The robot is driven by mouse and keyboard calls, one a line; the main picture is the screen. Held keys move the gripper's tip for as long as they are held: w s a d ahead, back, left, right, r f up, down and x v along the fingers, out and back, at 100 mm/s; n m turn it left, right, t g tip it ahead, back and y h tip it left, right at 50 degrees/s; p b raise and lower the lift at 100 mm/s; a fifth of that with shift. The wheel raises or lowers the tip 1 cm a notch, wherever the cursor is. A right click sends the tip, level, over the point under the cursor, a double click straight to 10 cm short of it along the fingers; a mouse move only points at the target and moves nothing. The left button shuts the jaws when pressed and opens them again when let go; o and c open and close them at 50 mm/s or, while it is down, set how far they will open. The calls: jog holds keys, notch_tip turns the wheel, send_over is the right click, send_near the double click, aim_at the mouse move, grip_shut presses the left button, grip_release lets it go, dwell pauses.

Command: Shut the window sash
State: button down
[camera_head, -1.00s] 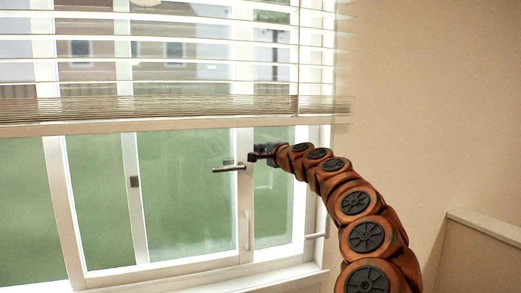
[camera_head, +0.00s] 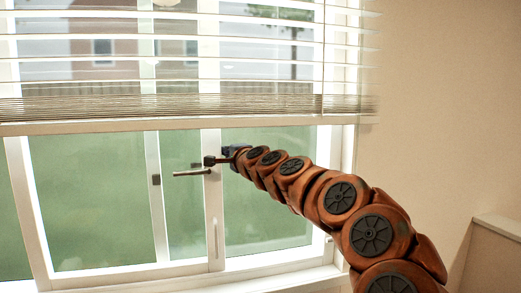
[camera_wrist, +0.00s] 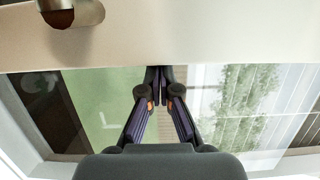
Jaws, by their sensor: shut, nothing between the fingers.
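The window sash (camera_head: 213,220) is a white-framed sliding pane with a metal lever handle (camera_head: 192,173) on its right stile. Clear glass shows between this stile and the right side of the window frame. My gripper (camera_head: 209,161) is at the stile's right edge, level with the handle. In the wrist view my gripper (camera_wrist: 157,76) has its fingers together and empty, tips at the edge of the white stile (camera_wrist: 200,35). They look in contact, but I cannot be sure. The handle (camera_wrist: 72,12) shows at that view's upper left.
A slatted blind (camera_head: 180,108) hangs over the upper window, its bottom rail just above my gripper. The sill (camera_head: 290,280) runs below. A bare wall (camera_head: 430,110) and a low ledge (camera_head: 497,228) are on the right.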

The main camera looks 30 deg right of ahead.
aim_at(164, 154)
jog(key=w+a+p, duration=0.1)
jog(key=w+a, duration=0.1)
jog(key=a, duration=0.3)
jog(key=w+a+p, duration=0.1)
jog(key=a, duration=0.5)
jog(key=w+a+p, duration=0.1)
jog(key=w+a, duration=0.1)
jog(key=a, duration=0.4)
jog(key=shift+w, duration=0.3)
jog(key=shift+a, duration=0.1)
